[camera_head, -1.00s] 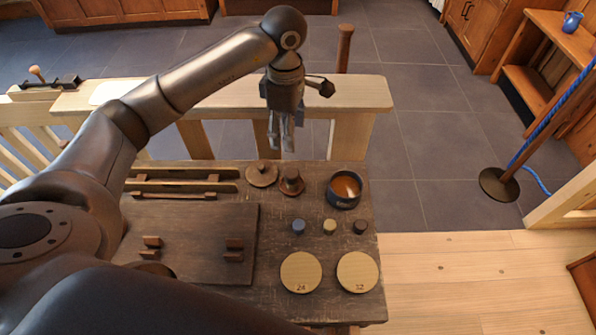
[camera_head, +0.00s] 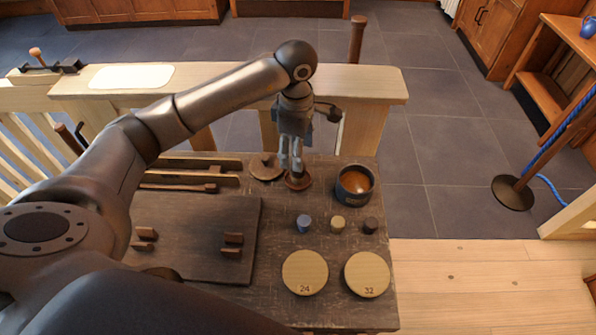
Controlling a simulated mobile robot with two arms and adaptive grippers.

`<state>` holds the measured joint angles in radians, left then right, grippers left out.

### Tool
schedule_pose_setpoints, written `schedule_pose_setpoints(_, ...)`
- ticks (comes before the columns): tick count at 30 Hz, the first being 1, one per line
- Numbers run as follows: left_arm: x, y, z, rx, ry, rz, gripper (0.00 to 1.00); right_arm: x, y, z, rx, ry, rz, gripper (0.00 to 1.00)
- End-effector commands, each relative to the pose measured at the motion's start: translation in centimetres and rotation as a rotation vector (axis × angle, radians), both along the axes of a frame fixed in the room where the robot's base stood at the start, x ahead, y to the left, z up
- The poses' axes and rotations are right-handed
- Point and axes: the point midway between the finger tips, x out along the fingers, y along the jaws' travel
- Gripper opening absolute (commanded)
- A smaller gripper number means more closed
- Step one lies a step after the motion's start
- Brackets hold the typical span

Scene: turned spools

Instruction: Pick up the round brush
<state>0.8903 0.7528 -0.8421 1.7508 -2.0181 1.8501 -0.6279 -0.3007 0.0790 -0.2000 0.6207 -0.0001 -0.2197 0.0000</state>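A small brown round piece with a knob on top, which looks like the round brush (camera_head: 298,182), stands on the dark wooden board at the back, left of the bowl. My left gripper (camera_head: 290,163) points down right over it, with its two fingers slightly apart. The fingers hide most of the knob, and I cannot tell whether they touch it. The brush still rests on the board. My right gripper is not in view.
A round wooden disc (camera_head: 265,167) lies close on the left. A dark bowl with orange-brown contents (camera_head: 355,184) stands on the right. Several small pegs and two discs marked 24 (camera_head: 305,272) and 32 (camera_head: 367,274) are nearer. A pale rail (camera_head: 370,84) runs behind.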

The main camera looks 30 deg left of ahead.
Motion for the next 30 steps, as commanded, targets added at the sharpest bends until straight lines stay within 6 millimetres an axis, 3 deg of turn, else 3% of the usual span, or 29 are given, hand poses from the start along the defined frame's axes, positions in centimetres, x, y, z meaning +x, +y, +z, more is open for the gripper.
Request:
schedule_pose_setpoints(8, -0.1, -0.1, -2.4, 0.000, 0.004, 0.000, 0.59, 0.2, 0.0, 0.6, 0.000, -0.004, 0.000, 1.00)
schedule_pose_setpoints(16, -0.1, -0.3, -6.1, -0.001, 0.003, 0.000, 0.59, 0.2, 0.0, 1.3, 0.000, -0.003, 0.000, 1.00)
schedule_pose_setpoints(25, -0.1, -0.3, -6.7, 0.001, -0.001, -0.001, 0.59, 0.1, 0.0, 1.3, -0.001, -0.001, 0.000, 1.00)
schedule_pose_setpoints(30, -0.1, -0.3, -6.7, 0.001, -0.001, -0.001, 0.38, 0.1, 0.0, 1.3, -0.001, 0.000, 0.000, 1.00)
